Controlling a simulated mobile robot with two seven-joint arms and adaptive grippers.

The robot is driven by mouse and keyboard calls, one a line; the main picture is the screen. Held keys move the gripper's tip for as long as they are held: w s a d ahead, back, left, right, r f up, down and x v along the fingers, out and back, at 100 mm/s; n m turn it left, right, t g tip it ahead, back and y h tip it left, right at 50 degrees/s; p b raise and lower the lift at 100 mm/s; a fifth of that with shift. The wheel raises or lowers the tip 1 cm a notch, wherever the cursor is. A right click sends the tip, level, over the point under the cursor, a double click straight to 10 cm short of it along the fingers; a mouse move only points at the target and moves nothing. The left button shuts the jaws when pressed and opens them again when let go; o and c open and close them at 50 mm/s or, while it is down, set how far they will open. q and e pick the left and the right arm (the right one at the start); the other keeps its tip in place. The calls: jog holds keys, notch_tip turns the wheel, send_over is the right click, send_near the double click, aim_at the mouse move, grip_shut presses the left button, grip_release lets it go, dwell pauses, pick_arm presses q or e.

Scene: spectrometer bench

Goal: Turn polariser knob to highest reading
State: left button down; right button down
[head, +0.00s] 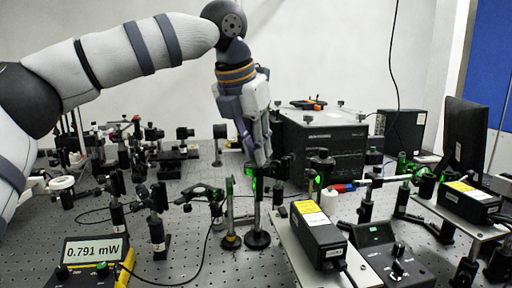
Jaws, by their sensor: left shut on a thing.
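My left gripper (263,158) reaches down from above at the middle of the bench. It is shut on the polariser knob, which its fingers hide almost wholly. Below the fingertips, a dark mount sits on a metal post (257,210) with a round black base. A yellow and black power meter (122,274) at the front left reads 0.791 mW on its display (92,250). My right gripper is not in view.
Optics on posts crowd the perforated bench (190,272). A large black box (322,148) stands behind and right of the gripper. A laser box with a yellow label (319,236) and a black control box (392,258) stand at the front right.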

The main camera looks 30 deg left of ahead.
pick_arm(q)
jog(key=shift+a+m+h, duration=0.1)
jog(key=shift+m+h, duration=0.3)
jog(key=shift+m, duration=0.7)
jog(key=c, duration=1.5)
grip_release()
jog(key=shift+c, duration=0.2)
jog(key=v, duration=1.2)
jog(key=shift+w, duration=0.2)
